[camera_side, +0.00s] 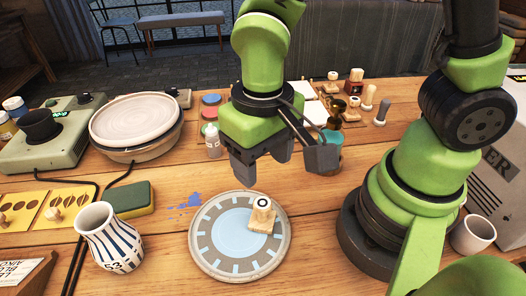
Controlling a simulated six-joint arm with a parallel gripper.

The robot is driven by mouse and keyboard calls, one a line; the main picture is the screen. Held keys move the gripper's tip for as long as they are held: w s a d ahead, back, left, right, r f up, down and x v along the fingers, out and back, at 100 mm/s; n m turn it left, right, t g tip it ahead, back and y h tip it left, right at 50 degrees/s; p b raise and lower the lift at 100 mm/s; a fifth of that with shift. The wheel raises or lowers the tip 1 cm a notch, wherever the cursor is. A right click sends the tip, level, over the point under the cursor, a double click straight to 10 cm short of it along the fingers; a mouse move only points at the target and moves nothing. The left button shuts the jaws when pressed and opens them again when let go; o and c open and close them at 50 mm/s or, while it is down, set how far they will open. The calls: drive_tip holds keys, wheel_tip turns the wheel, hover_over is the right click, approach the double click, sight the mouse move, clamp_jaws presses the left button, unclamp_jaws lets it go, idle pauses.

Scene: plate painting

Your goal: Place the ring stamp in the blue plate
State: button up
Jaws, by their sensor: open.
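The blue plate (224,255) lies flat on the wooden table in the side view, with a pale blue centre and a grey rim with marks around it. A small wooden stamp (262,215) with a dark ring on its top stands on the right part of the plate. My gripper (277,162) is above and behind the plate, its jaws apart and empty. It is clear of the stamp. The stamp's underside is hidden.
A striped vase (108,238) stands left of the plate and a green-yellow sponge (129,199) behind it. A white bottle (212,141), paint pots and several other stamps (383,112) stand behind. A white cup (473,234) is at the right. Bare table lies in front.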

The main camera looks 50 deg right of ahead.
drive_tip(key=s+d+r+m+t+y, duration=0.1)
drive_tip(key=s+d+r+t, duration=0.1)
drive_tip(key=r, duration=0.6)
drive_tip(key=s+d+r+t+y, duration=0.1)
drive_tip(key=s+d+r+t, duration=0.2)
drive_tip(key=d+r+t, duration=0.2)
wheel_tip(320, 180, up, 3)
drive_tip(key=shift+d+r+m, duration=0.1)
drive_tip(key=shift+d+m, duration=0.3)
drive_tip(key=shift+d, duration=0.4)
